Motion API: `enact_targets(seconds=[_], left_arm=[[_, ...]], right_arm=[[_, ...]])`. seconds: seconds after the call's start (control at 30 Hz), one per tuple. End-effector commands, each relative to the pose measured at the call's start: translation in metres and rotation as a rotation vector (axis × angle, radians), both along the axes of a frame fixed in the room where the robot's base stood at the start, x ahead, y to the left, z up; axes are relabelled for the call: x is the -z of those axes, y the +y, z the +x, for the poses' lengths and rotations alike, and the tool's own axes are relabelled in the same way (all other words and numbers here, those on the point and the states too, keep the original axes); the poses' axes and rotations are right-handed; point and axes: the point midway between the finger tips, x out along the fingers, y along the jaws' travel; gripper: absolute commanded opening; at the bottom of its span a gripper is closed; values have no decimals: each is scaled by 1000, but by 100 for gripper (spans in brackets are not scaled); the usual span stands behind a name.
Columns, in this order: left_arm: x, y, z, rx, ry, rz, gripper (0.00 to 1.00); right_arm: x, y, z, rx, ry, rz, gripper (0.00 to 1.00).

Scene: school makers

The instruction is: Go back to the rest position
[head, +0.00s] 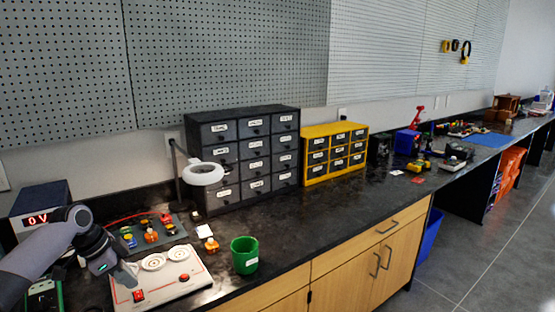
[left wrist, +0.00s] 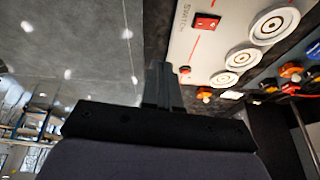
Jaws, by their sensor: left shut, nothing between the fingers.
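My left gripper (head: 128,276) comes in from the left in the head view, over the left part of a white switch board (head: 190,291). Its fingers are together and empty; they also show shut in the left wrist view (left wrist: 162,80). The board has a red switch (head: 139,295) and round white pads (head: 178,253). In the left wrist view the board (left wrist: 190,45) lies beyond the fingertips, with its red switch (left wrist: 207,22) in sight. I cannot tell the height of the fingertips above the board. My right gripper is not in view.
A green cup (head: 244,255) stands right of the board near the counter's front edge. A dark tray of coloured parts (head: 130,242), a ring lamp (head: 203,174) and a power supply (head: 40,200) are behind. Drawer cabinets (head: 245,150) line the wall. The counter right of the cup is clear.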

Motion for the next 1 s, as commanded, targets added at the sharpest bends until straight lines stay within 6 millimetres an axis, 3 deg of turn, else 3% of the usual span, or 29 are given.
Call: enact_targets(seconds=[0.03,0.2,0.3,0.43,0.6,0.73,0.9,1.0], left_arm=[[7,-36,0,46,-16,-63,0],[8,-118,-9,126,-85,-261,0],[5,-153,-19,141,-126,-379,0],[-1,-182,-33,129,-179,-521,0],[3,-135,19,-195,-318,-365,0],[-8,-96,52,-417,-479,-283,0],[-43,-49,84,-634,-759,-221,0],[-68,-33,93,-695,-916,-215,0]], right_arm=[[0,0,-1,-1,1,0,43],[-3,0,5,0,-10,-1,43],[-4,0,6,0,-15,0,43],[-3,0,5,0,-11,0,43],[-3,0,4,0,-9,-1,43],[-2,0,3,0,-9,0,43],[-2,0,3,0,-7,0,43],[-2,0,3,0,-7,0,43]])
